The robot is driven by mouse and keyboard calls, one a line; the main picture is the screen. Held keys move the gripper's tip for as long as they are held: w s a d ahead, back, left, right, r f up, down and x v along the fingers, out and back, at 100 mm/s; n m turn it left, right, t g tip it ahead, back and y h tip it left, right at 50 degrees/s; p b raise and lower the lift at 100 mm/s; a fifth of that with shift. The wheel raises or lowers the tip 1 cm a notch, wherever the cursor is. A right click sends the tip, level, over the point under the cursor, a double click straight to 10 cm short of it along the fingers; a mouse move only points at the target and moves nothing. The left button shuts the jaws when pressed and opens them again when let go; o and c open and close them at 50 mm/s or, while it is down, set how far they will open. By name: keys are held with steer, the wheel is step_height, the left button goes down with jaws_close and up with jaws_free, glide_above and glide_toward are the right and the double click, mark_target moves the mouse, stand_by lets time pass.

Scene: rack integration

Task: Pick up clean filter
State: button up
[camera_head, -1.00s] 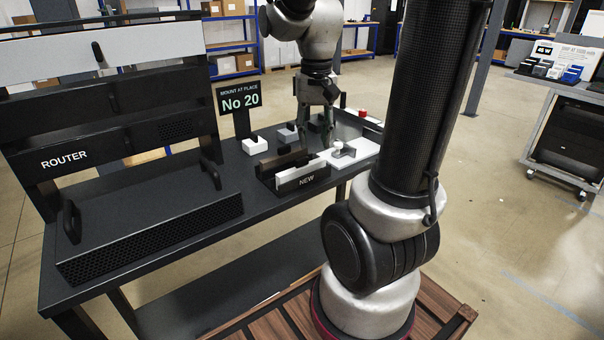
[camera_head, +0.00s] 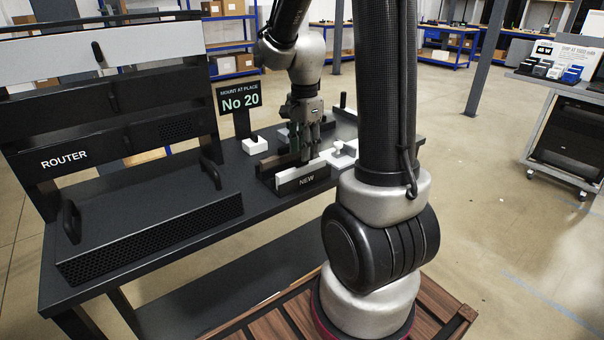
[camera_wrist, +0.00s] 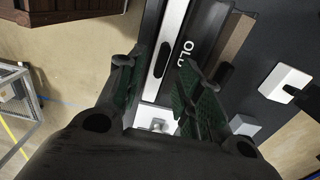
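The clean filter, a white bar, stands in the black tray marked NEW (camera_head: 307,181); its white edge (camera_head: 302,171) shows in the head view. In the wrist view the white filter (camera_wrist: 172,38), with a dark slot in its side, runs up between my fingers. A brown filter (camera_wrist: 236,42) lies to its right, behind a dark divider marked OLD. My gripper (camera_head: 302,157) points down at the tray. In the wrist view its two green-lined fingers (camera_wrist: 160,82) are apart, one on either side of the white filter; I see no grip on it. The fingers hide part of the tray.
A sign reading No 20 (camera_head: 240,98) stands behind the tray, with a white block (camera_head: 255,145) at its foot. A router unit (camera_head: 150,225) with handles fills the bench's left. White parts (camera_head: 343,152) lie right of the tray.

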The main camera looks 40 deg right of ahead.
steer(key=shift+f, duration=0.8)
jaws_close()
